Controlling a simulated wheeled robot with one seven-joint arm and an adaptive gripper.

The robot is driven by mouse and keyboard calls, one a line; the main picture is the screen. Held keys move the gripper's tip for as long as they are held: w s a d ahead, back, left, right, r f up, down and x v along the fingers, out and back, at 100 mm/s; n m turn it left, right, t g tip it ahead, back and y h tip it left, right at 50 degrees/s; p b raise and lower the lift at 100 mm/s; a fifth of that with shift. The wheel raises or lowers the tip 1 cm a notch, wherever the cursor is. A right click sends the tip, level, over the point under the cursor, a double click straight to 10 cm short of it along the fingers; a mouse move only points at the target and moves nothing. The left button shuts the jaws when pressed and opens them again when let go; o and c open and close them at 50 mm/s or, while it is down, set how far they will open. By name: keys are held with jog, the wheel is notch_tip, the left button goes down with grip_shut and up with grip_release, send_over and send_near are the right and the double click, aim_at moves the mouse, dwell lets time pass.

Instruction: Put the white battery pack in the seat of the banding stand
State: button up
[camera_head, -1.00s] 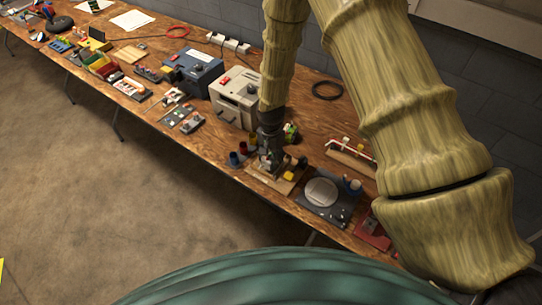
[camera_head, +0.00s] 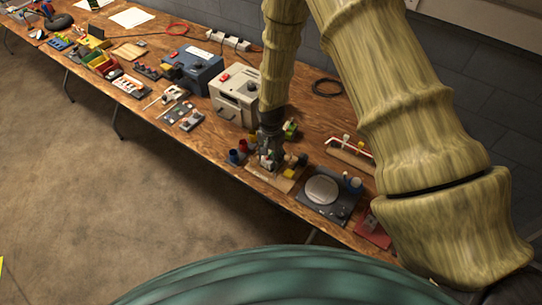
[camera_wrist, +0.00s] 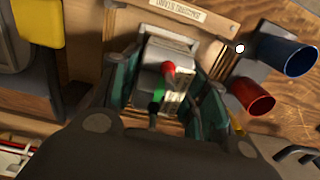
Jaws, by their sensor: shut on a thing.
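My gripper (camera_wrist: 165,95) has dark fingers with teal pads, shut on the sides of the white battery pack (camera_wrist: 153,52). A red terminal and a green one show on the pack. The banding stand (camera_wrist: 205,15) is a wooden board with a label, right under and behind the pack in the wrist view. In the head view, my gripper (camera_head: 269,150) is low over the stand's board (camera_head: 259,179). The seat is hidden by the pack and fingers, so I cannot tell whether the pack rests in it.
A blue cup (camera_wrist: 288,55) and a red cup (camera_wrist: 252,97) stand close beside the board. A yellow block (camera_wrist: 39,22) is on the other side. A dark panel with a round plate (camera_head: 321,190) lies to the right, and a beige box (camera_head: 236,94) stands behind left.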

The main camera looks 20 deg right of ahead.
jog(key=shift+f, duration=0.3)
dwell(0.7)
jog(key=o, duration=1.4)
jog(key=shift+r, duration=0.1)
jog(key=shift+r+p, duration=1.9)
jog(key=shift+r, duration=1.5)
